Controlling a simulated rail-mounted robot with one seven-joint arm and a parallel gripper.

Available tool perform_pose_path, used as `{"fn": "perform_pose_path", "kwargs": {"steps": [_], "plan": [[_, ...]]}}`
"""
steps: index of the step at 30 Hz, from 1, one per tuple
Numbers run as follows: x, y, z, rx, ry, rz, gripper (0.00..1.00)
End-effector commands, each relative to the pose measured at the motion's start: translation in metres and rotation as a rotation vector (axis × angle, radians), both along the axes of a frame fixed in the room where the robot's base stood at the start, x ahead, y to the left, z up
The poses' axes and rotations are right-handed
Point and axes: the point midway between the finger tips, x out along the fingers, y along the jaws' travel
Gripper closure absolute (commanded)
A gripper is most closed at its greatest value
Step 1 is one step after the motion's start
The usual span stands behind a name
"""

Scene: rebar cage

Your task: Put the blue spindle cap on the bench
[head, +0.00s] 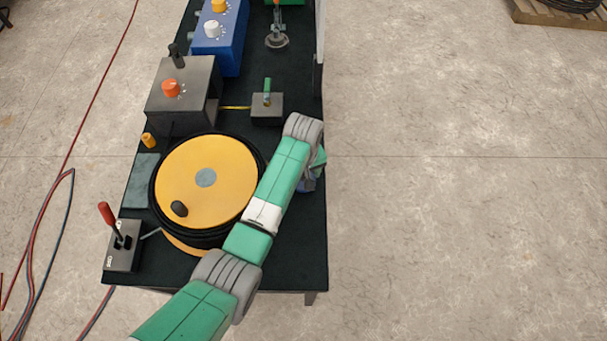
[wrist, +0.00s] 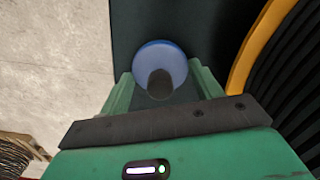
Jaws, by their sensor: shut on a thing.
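The blue spindle cap (wrist: 158,56) is a round blue disc with a dark knob, seen from above in the wrist view. My gripper (wrist: 162,86) is shut on it, with green fingers on both sides of the cap. In the head view my gripper (head: 312,178) is over the right part of the dark bench (head: 300,245), near its right edge, and is mostly hidden by my arm. Only a small blue bit of the cap (head: 304,187) shows there. I cannot tell whether the cap touches the bench top.
A large yellow-topped reel (head: 228,165) stands just left of my gripper. A grey box with an orange knob (head: 183,95), a small block with a green handle (head: 267,106) and a red-lever switch (head: 122,245) are also on the bench. The front right bench top is clear.

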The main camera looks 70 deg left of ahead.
Motion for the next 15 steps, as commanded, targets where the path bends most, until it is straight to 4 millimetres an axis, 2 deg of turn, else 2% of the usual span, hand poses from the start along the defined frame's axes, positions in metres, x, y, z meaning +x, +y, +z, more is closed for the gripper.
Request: {"fn": "perform_pose_path", "kwargs": {"steps": [4, 5, 8, 15], "plan": [[-0.0001, 0.0, -0.0036, -0.001, 0.0, 0.0, 0.62], [-0.0002, 0.0, -0.0032, -0.001, 0.0, 0.001, 0.32], [-0.0002, 0.0, -0.0029, -0.001, 0.0, 0.001, 0.14], [-0.0002, 0.0, -0.0024, -0.001, 0.0, 0.001, 0.14]]}}
